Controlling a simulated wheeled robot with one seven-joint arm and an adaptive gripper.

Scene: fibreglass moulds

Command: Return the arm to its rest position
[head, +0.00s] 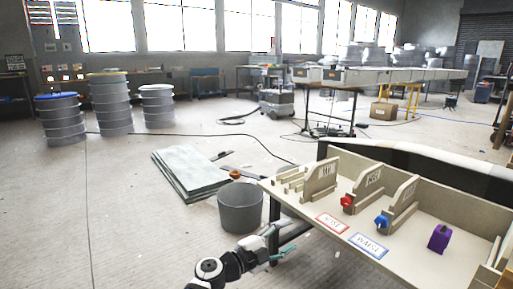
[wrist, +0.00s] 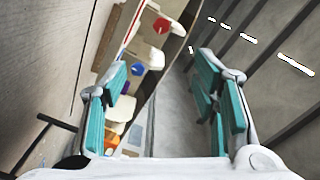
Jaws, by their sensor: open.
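My arm reaches up from the bottom of the head view, and my gripper (head: 284,248) is beside the near left edge of the beige worktable (head: 310,213). In the wrist view my gripper (wrist: 165,95) has its teal finger pads wide apart with nothing between them. The table's fittings show behind the left finger, with a red piece (wrist: 161,25) and a blue piece (wrist: 138,69). In the head view the red piece (head: 347,201) and the blue piece (head: 381,221) sit by upright labelled beige holders.
A grey bucket (head: 240,208) stands on the floor just behind my gripper, left of the table. A purple block (head: 439,238) is on the table to the right. Stacked sheets (head: 189,171) lie on the floor farther back.

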